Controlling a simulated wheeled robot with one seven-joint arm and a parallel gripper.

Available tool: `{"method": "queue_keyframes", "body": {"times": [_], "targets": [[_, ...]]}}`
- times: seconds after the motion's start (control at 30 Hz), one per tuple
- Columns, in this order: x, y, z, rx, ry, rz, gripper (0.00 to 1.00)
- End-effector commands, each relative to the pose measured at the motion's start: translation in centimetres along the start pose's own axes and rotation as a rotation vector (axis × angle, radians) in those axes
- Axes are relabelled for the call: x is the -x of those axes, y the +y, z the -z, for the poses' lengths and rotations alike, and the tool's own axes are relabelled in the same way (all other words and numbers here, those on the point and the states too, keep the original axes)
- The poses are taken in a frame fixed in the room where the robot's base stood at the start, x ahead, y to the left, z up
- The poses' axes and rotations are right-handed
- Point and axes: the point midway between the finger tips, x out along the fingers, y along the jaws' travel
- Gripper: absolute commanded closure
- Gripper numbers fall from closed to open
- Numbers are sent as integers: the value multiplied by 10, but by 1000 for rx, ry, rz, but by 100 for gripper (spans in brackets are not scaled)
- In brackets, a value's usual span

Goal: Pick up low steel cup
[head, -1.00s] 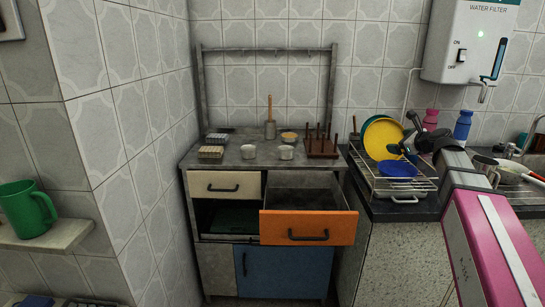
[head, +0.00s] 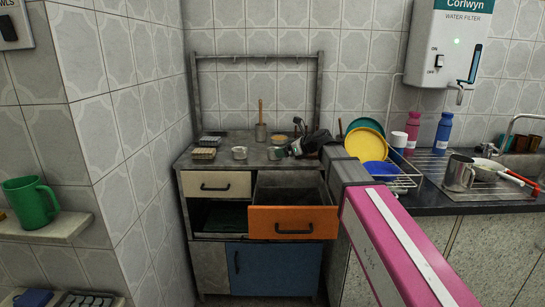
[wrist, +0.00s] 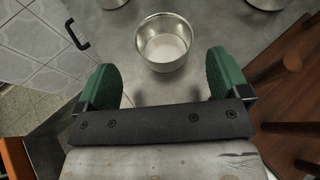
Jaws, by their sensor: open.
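Two low steel cups stand upright on the steel top of the cabinet, a left one (head: 239,153) and a right one (head: 275,153). My gripper (head: 298,138) is over the right part of the cabinet top, close to the right cup. In the wrist view, one low steel cup (wrist: 165,43) stands just ahead of my open green fingers (wrist: 164,80), roughly centred between them. The cup looks empty and apart from both fingers. It appears to be the right cup of the head view.
A wooden peg rack (wrist: 290,125) lies close on my gripper's right. A steel pot with a wooden handle (head: 261,131) and a brown-topped bowl (head: 278,139) stand behind. An orange drawer (head: 292,221) hangs open below. A dish rack (head: 405,180) is to the right.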

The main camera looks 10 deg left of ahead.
Motion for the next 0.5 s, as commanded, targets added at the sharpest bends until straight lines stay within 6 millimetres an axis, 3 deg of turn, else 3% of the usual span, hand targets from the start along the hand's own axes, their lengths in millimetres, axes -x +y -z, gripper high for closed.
{"method": "queue_keyframes", "body": {"times": [0.27, 0.5], "targets": [[-22, -1, 0, 1, 1, 0, 6], [-54, -4, -3, 1, 1, 0, 6]]}}
